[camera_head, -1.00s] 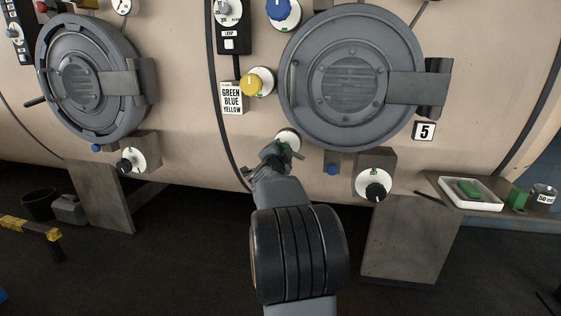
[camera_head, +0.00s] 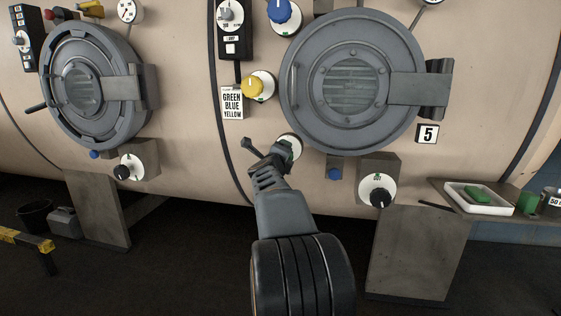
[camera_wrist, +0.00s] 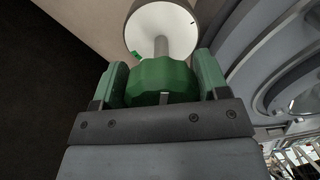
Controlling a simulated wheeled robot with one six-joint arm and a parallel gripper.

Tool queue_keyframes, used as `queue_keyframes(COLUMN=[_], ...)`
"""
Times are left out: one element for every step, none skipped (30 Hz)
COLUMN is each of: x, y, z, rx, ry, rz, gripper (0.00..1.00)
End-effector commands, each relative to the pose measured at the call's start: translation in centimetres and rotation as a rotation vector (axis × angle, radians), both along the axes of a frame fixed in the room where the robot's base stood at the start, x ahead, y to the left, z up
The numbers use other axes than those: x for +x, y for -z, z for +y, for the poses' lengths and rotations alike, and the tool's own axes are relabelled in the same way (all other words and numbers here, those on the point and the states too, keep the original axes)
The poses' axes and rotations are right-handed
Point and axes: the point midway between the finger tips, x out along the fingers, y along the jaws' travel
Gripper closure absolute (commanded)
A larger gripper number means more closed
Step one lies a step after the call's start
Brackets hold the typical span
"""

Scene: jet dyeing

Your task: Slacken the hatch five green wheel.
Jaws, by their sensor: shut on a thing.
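The green wheel (camera_wrist: 162,82) is a faceted knob on a short grey stem in front of a round white dial (camera_wrist: 162,28). In the wrist view my gripper (camera_wrist: 163,76) has one green-faced finger on each side of it and is shut on it. In the head view my gripper (camera_head: 276,155) is at this dial (camera_head: 292,143), at the lower left of the round hatch five door (camera_head: 350,83). The gripper hides most of the wheel there. The black 5 plate (camera_head: 427,133) is right of the door.
A yellow knob (camera_head: 253,86) and a colour-order label (camera_head: 232,103) sit above left of my gripper. A blue knob (camera_head: 279,11) is higher up. A black knob (camera_head: 377,197) is below the door. A white tray (camera_head: 479,207) stands on the right shelf.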

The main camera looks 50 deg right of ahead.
Motion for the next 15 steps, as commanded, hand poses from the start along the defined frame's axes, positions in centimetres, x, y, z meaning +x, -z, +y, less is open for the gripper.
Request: queue_keyframes(x=[-0.08, -0.08, -0.10, -0.10, -0.12, -0.14, -0.15, -0.17, -0.18, -0.20, -0.21, -0.23, -0.25, -0.26, -0.28], y=[0.20, 0.19, 0.17, 0.15, 0.13, 0.09, 0.07, 0.06, 0.05, 0.04, 0.03, -0.02, -0.04, -0.05, -0.06], z=[-0.06, -0.06, -0.07, -0.08, -0.08, -0.10, -0.10, -0.11, -0.14, -0.15, -0.16, -0.17, -0.18, -0.18, -0.20], rx=[0.023, 0.037, 0.058, 0.073, 0.088, 0.108, 0.122, 0.138, 0.158, 0.173, 0.188, 0.207, 0.223, 0.237, 0.256], ry=[0.002, 0.002, 0.001, 0.001, 0.001, 0.002, 0.002, 0.002, 0.003, 0.002, 0.002, 0.002, 0.002, 0.002, 0.002], rz=[-0.039, -0.062, -0.094, -0.118, -0.142, -0.176, -0.199, -0.224, -0.255, -0.279, -0.304, -0.335, -0.360, -0.383, -0.413], gripper=[0.56, 0.56, 0.56, 0.56, 0.56, 0.56, 0.56, 0.56, 0.56, 0.56, 0.56, 0.56, 0.56, 0.56, 0.56])
